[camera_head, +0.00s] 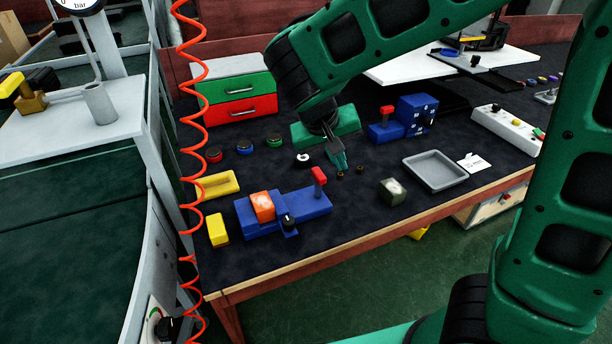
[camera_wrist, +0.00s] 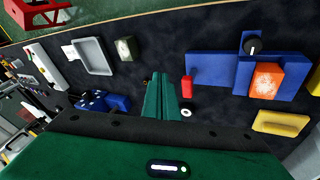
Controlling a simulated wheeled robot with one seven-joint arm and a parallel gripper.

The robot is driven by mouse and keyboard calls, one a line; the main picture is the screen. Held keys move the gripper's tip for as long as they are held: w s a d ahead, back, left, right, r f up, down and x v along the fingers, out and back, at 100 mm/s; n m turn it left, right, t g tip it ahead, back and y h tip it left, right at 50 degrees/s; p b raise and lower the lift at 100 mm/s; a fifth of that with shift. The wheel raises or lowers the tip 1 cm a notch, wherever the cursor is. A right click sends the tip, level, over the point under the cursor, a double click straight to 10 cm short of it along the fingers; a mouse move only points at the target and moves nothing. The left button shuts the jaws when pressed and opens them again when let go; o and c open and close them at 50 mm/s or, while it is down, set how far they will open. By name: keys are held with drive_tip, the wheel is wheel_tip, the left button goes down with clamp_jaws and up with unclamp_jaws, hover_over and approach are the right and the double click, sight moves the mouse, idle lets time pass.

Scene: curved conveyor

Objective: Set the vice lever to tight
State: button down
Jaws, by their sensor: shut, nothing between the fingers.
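The blue vice (camera_head: 262,224) lies on the dark bench top, with an orange block (camera_head: 263,206) seated on it. A black-knobbed lever (camera_head: 288,222) shows at its front edge and a red upright handle (camera_head: 319,177) at its right end. In the wrist view the vice (camera_wrist: 208,66), orange block (camera_wrist: 266,79), black knob (camera_wrist: 252,47) and red handle (camera_wrist: 187,86) are at the right. My gripper (camera_head: 340,166) is shut and empty, above the bench behind and to the right of the red handle, apart from it. Its green fingers (camera_wrist: 161,97) point toward the bench.
A grey tray (camera_head: 436,170), a dark greenish block (camera_head: 392,191) and a blue box with a red handle (camera_head: 413,116) stand to the right. Yellow pieces (camera_head: 218,230) lie left of the vice. Green and red drawers (camera_head: 238,98) stand behind. A coiled red hose (camera_head: 190,130) hangs at the left.

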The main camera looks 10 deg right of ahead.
drive_tip(key=w+a+f+n+t, duration=0.1)
drive_tip(key=a+n+t, duration=0.1)
drive_tip(key=a, duration=1.2)
drive_tip(key=shift+t, duration=0.3)
drive_tip(key=shift+w+d+f, duration=0.1)
approach(318, 185)
drive_tip(key=w+a+f, duration=0.3)
drive_tip(key=w+f, duration=0.1)
drive_tip(key=shift+w+d+f, duration=0.15)
drive_tip(key=shift+w+d, duration=0.05)
drive_tip(key=shift+d, duration=0.4)
drive_tip(key=shift+w+d+f, duration=0.15)
drive_tip(key=shift+w+d, duration=0.1)
drive_tip(key=shift+d, duration=0.4)
drive_tip(key=shift+w+d+f, duration=0.1)
drive_tip(key=shift+w+d, duration=0.1)
drive_tip(key=shift+d, duration=0.4)
drive_tip(key=shift+r, duration=0.1)
